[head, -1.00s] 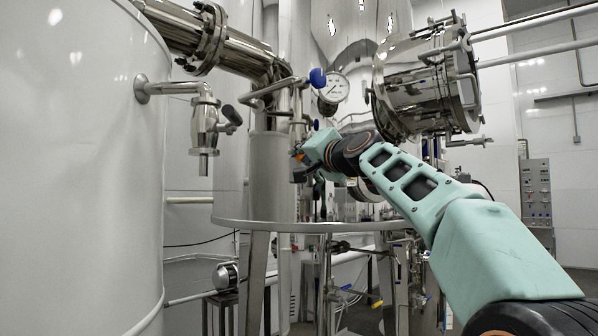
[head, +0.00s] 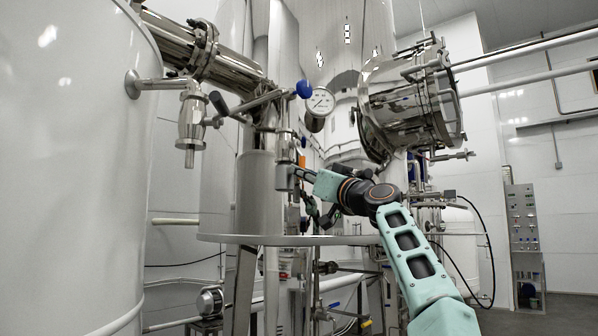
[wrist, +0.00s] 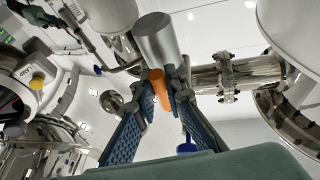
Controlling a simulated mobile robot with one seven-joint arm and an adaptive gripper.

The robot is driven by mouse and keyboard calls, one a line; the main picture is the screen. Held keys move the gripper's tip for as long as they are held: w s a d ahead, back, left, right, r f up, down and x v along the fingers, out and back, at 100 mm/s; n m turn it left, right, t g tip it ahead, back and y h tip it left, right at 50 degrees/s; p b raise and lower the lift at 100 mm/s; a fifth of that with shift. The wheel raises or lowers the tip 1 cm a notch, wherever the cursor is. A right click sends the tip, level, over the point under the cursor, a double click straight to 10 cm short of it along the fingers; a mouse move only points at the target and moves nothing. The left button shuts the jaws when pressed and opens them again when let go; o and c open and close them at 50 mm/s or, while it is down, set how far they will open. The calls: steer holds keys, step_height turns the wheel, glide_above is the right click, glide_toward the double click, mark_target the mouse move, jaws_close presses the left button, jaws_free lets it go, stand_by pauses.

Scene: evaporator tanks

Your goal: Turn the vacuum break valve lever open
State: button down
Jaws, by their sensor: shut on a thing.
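An orange lever (wrist: 158,88), which I take to be the valve lever, sits between my gripper's (wrist: 160,92) two blue ribbed fingers in the wrist view. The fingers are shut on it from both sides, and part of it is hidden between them. A plain grey metal cylinder (wrist: 160,42) stands just beyond the lever. In the head view the orange lever (head: 302,160) shows as a small patch beside the upright pipework, and my gripper (head: 298,172) reaches it from the right. The fingertips are too small there to see the contact.
A white tank (head: 75,170) fills the left, with a small steel tap valve (head: 192,125) on it. A blue-ball handle (head: 304,89) and a round gauge (head: 320,102) are above my gripper. A large steel vessel end (head: 410,100) is at upper right. A round metal platform (head: 330,240) lies below.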

steer(key=shift+w+d+r+n+y, duration=0.15)
steer(key=shift+w+d+n+y, duration=0.1)
steer(key=shift+n+y, duration=0.25)
steer(key=c, duration=2)
jaws_free()
steer(key=shift+o, duration=0.2)
